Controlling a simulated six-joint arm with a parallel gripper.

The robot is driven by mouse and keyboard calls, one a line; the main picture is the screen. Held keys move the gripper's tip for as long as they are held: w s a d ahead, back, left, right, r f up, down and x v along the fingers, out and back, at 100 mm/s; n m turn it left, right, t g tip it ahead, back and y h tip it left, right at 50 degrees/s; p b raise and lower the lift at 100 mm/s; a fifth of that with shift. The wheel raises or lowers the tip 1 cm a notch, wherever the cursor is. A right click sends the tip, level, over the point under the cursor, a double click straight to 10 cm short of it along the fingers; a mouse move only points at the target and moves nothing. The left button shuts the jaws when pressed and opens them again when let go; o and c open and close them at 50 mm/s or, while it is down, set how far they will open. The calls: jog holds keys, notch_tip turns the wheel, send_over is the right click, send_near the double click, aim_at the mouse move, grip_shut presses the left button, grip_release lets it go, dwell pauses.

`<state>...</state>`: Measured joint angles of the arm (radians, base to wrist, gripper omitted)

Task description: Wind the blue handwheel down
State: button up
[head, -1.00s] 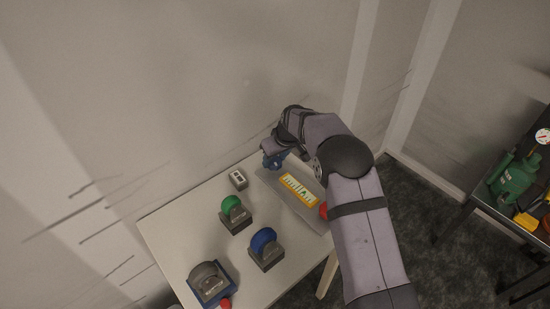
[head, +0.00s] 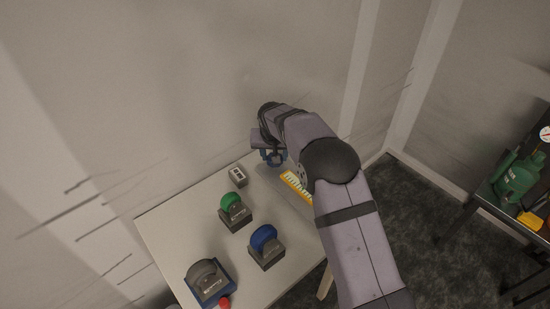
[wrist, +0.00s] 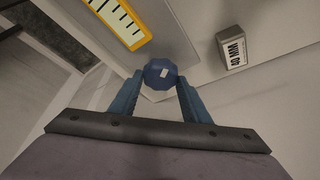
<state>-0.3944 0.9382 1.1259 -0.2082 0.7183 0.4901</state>
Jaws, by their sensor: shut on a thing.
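A blue many-sided knob (wrist: 160,73), which looks like the blue handwheel, sits between my fingertips in the wrist view, with a small pale rectangle on its face. My gripper (wrist: 160,84) is shut on it, with one blue finger on each side. In the head view my gripper (head: 272,157) is at the far end of the table, where the knob and fingers are hard to tell apart. A yellow scale with dark marks (wrist: 122,18) lies beside the knob and also shows partly behind my arm in the head view (head: 295,185). What is under the knob is hidden.
A grey block marked 40 MM (wrist: 232,47) stands close to my gripper. Blue (head: 264,237), green (head: 231,201) and grey (head: 201,272) discs stand in dark blocks on the white table (head: 180,225). A wall is close behind. A green jack (head: 514,180) stands on another bench.

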jog(key=m+h+b, duration=0.1)
jog(key=m, duration=0.2)
jog(key=shift+a+m, duration=0.15)
jog(key=shift+m, duration=0.15)
jog(key=shift+w+m+g+h, duration=0.15)
jog(key=shift+m+h, duration=0.3)
jog(key=shift+m, duration=0.45)
jog(key=shift+s+m+g+h, duration=0.1)
jog(key=shift+m+g+h, duration=0.25)
jog(key=shift+m, duration=0.55)
jog(key=o, duration=1)
jog(key=shift+o, duration=0.2)
jog(key=shift+r, duration=0.1)
jog(key=b+v, duration=0.1)
jog(key=v, duration=0.6)
jog(key=shift+b, duration=0.4)
